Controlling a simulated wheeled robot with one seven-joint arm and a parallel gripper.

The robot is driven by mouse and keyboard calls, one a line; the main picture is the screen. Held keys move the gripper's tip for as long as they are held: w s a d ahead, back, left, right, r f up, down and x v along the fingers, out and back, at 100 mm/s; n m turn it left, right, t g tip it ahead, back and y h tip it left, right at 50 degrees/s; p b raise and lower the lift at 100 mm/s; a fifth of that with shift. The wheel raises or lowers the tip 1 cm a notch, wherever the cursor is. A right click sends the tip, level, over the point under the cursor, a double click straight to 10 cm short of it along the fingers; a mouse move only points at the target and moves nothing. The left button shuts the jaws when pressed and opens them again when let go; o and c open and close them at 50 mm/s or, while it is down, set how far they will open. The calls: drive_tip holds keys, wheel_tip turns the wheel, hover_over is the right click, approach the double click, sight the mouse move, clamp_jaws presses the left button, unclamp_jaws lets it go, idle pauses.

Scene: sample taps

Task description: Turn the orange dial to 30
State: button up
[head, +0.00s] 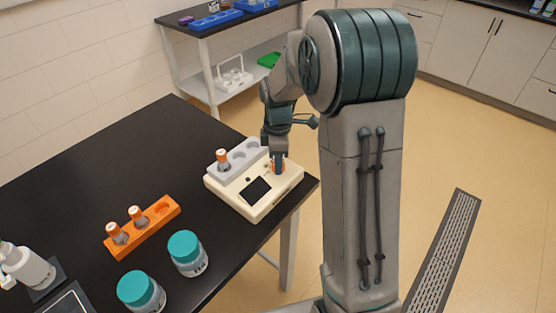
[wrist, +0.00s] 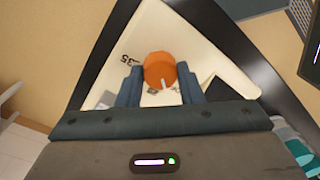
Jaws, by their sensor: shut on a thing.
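The orange dial (wrist: 159,70) sits on the top face of a cream instrument box (head: 262,209), near its right back side. In the wrist view a pale pointer mark shows on the dial's lower edge. A printed "35" is legible on the box to the left of the dial; a 30 mark is not visible. My gripper (wrist: 161,88) is shut on the dial, with one blue-grey finger on each side. In the head view my gripper (head: 276,162) comes down from above and hides most of the dial.
The box has a dark screen (head: 256,190) and a grey rack (head: 240,161) with an orange-capped vial (head: 222,160). An orange rack (head: 143,228) with two vials and two teal-lidded jars (head: 187,253) stand to the front left. The black table (head: 85,185) is clear behind them.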

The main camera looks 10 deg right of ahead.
drive_tip(key=m+b, duration=0.1)
drive_tip(key=m, duration=1)
drive_tip(key=shift+b, duration=0.3)
drive_tip(key=shift+r+m+t, duration=0.1)
drive_tip(key=shift+m+t, duration=0.2)
drive_tip(key=shift+m, duration=1.6)
drive_tip(key=o, duration=1)
drive_tip(key=shift+c, duration=0.2)
wheel_tip(320, 180, up, 14)
drive_tip(key=shift+d, duration=0.45)
